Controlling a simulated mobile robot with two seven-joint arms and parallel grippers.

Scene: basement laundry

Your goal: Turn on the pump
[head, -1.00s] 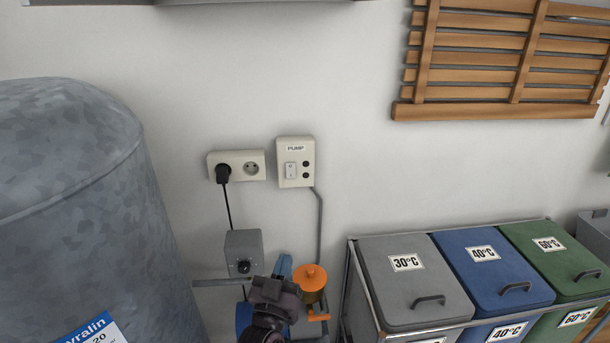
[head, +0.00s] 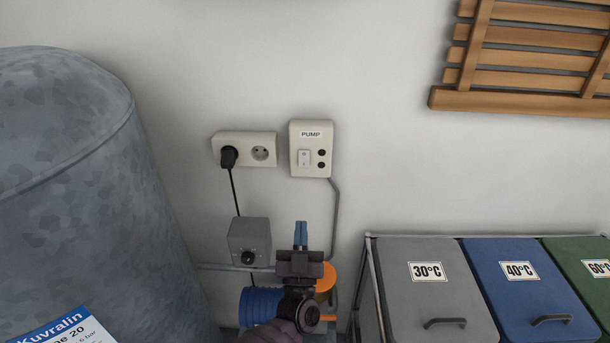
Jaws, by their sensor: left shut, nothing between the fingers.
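The pump switch box (head: 311,165) is a cream plate on the wall labelled PUMP, with a white rocker switch (head: 304,158) at its left and two dark round buttons or lamps at its right. My left gripper (head: 300,232) is shut and empty, its blue fingertips pointing up, below the switch box and apart from it. Behind my gripper is the pump, with a blue ribbed body (head: 260,305) and an orange part (head: 326,279) partly hidden by my gripper and arm. My right gripper is not in view.
A socket plate (head: 262,140) with a black plug is left of the switch box. A grey control box (head: 249,238) with a knob is below it. A large grey tank (head: 70,170) fills the left. Lidded bins (head: 440,300) stand at lower right.

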